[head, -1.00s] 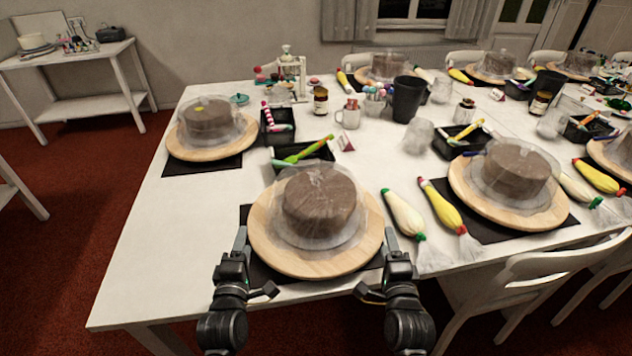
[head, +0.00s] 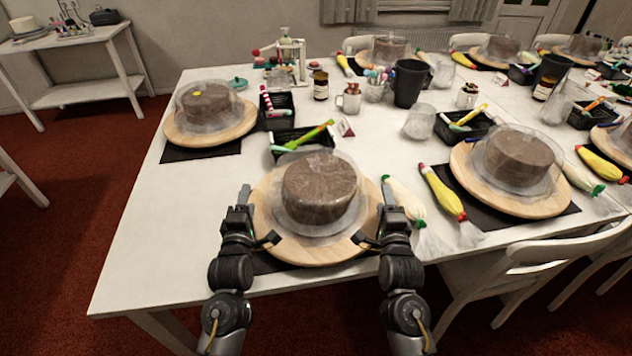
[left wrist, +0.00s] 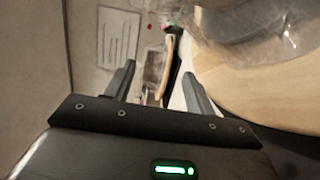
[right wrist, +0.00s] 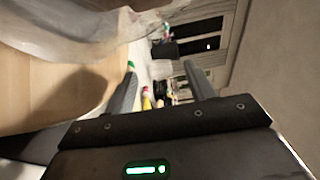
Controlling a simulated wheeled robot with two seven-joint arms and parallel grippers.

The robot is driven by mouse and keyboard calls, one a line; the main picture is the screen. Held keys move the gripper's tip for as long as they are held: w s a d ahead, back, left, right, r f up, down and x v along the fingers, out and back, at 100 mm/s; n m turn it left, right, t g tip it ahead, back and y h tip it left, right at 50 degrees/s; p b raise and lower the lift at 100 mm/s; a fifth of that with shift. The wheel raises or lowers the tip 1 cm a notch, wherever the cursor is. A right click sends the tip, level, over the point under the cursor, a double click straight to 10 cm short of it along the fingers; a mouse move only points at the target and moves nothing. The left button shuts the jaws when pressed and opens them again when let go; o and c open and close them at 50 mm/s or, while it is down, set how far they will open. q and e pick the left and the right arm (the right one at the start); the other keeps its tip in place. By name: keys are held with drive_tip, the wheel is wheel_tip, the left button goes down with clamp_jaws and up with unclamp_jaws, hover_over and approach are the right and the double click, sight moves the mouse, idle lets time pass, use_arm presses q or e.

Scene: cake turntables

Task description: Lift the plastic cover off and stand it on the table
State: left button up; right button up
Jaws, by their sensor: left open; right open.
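A clear plastic cover (head: 346,168) stands over a brown cake (head: 318,188) on the nearest round wooden turntable (head: 277,240). My left gripper (head: 243,195) is at the left edge of this turntable and my right gripper (head: 387,192) at its right edge. Both are open and empty, beside the cover, apart from it. The left wrist view shows the cover's rim (left wrist: 270,45) to the right of the left fingers. The right wrist view shows the cover (right wrist: 90,35) to the left of the right fingers.
Piping bags (head: 441,192) lie right of the turntable, close to my right gripper. A black tray (head: 285,137) with pens stands behind it. Other covered cakes stand at the back left (head: 207,104) and right (head: 520,160). The table's left front corner (head: 135,265) is clear.

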use_arm(q)
drive_tip(key=w, duration=0.7)
use_arm(e)
drive_tip(key=w, duration=0.7)
use_arm(q)
drive_tip(key=shift+d, duration=0.4)
use_arm(e)
drive_tip(key=shift+a, duration=0.4)
use_arm(q)
drive_tip(key=shift+s+d, duration=0.15)
drive_tip(key=shift+d, duration=0.15)
use_arm(e)
drive_tip(key=shift+s+a, duration=0.15)
drive_tip(key=shift+a, duration=0.2)
